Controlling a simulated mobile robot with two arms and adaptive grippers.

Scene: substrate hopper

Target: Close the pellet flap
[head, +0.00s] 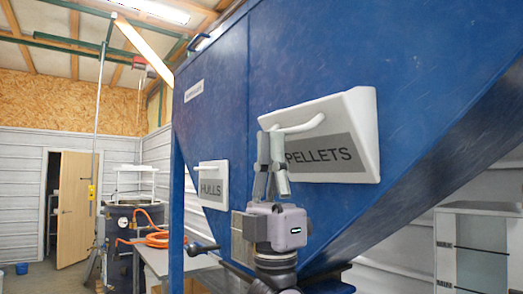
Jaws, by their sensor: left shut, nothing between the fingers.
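The pellet flap (362,137) is a white panel with a grey PELLETS label on the sloping blue hopper (215,115). Its top edge appears to stand out from the hopper, with a wedge-shaped side showing at the right, so it looks tilted open. A white bar handle (302,126) runs along its upper left part. My left gripper (270,133) points upward in front of the flap's left edge, by the handle's left end. Its fingers are shut and empty. I cannot tell whether they touch the handle. My right gripper is not in view.
A smaller white HULLS flap (211,171) is on the hopper to the left. A table (158,260) and a dark machine with an orange hose (157,239) stand at the left. A grey cabinet (447,245) stands at the lower right. Open floor lies near the wooden door (74,208).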

